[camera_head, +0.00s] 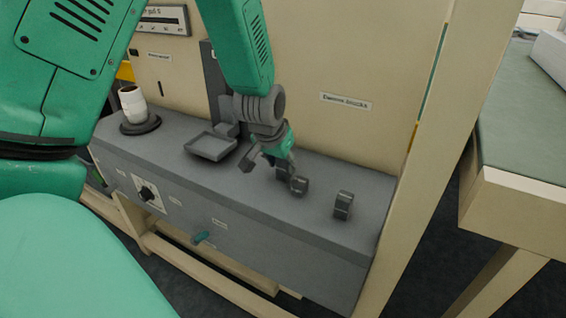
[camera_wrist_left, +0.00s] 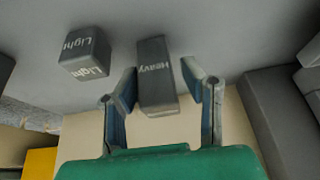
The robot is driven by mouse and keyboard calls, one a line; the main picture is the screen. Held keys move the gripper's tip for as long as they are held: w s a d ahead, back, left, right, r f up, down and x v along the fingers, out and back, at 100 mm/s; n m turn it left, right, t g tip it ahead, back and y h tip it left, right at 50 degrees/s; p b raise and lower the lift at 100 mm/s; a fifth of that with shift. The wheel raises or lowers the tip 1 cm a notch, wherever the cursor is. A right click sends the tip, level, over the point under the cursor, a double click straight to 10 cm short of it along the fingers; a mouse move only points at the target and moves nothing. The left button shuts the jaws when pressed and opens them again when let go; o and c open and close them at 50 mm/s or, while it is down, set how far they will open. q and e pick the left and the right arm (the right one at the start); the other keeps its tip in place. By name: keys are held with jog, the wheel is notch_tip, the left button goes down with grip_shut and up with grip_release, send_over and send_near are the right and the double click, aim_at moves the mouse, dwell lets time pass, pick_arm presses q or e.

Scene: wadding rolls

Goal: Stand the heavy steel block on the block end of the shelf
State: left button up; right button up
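The heavy steel block (camera_wrist_left: 154,75), a dark grey block lettered "Heavy", stands between the two fingers of my left gripper (camera_wrist_left: 160,95) in the left wrist view. My right gripper is not in view.
A white cylindrical roll (camera_head: 132,104) stands on a dark round base at the shelf's left end. A beige panel (camera_head: 345,70) rises behind, and a beige upright closes the right end.

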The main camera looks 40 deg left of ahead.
pick_arm(q)
jog(key=shift+a+f, duration=0.15)
jog(key=shift+a, duration=0.2)
jog(key=shift+d+r, duration=0.35)
jog(key=shift+d, duration=0.3)
jog(key=shift+s+r, duration=0.1)
jog(key=shift+r, duration=0.2)
jog(key=p+v, duration=0.3)
jog(key=v, duration=0.8)
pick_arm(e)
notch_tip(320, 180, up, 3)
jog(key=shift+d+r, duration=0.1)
pick_arm(q)
jog(key=shift+s+a+f, duration=0.1)
jog(key=shift+a, duration=0.2)
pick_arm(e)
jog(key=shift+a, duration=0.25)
